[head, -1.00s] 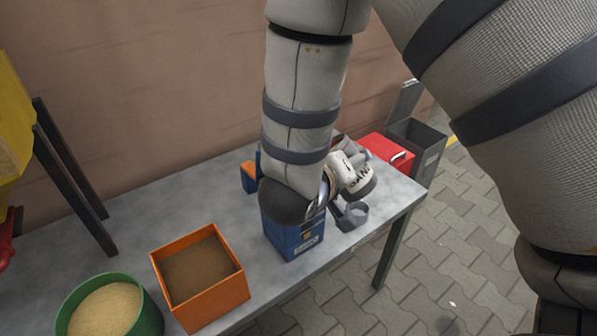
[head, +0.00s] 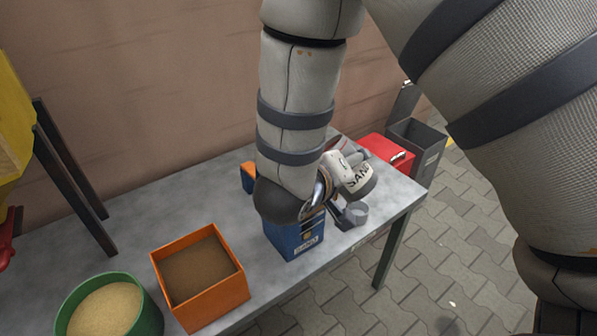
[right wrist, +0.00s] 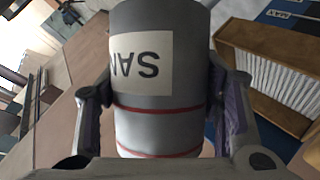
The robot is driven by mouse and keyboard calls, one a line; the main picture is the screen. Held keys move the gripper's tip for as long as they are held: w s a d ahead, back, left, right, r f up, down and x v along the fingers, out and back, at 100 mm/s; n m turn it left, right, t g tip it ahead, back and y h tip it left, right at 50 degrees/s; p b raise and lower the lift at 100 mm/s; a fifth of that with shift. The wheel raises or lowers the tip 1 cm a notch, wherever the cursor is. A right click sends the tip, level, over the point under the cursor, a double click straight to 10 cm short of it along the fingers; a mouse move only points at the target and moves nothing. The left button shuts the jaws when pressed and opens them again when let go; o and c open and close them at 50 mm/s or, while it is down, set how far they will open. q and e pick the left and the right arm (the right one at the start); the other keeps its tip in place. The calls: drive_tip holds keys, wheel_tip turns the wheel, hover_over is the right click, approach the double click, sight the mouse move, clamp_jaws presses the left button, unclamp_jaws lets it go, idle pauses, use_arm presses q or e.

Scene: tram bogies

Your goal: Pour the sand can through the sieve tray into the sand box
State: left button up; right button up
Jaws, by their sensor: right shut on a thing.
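I cannot make out the sieve tray for certain. My left gripper is not in view.
An orange box (head: 243,288) of brown material and a green tub (head: 150,318) of sand stand at left. A red case (head: 385,151) and grey bin (head: 430,150) are at right. A brown-framed pleated thing (right wrist: 265,85) shows at right.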

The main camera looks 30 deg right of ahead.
drive_tip(key=shift+f+n+g+h, duration=0.3)
drive_tip(key=shift+f+n+g, duration=0.1)
drive_tip(key=shift+n, duration=0.1)
idle(1.6)
drive_tip(key=shift+r+n+h, duration=0.3)
drive_tip(key=shift+r+n, duration=0.1)
drive_tip(key=shift+r, duration=0.05)
idle(1.1)
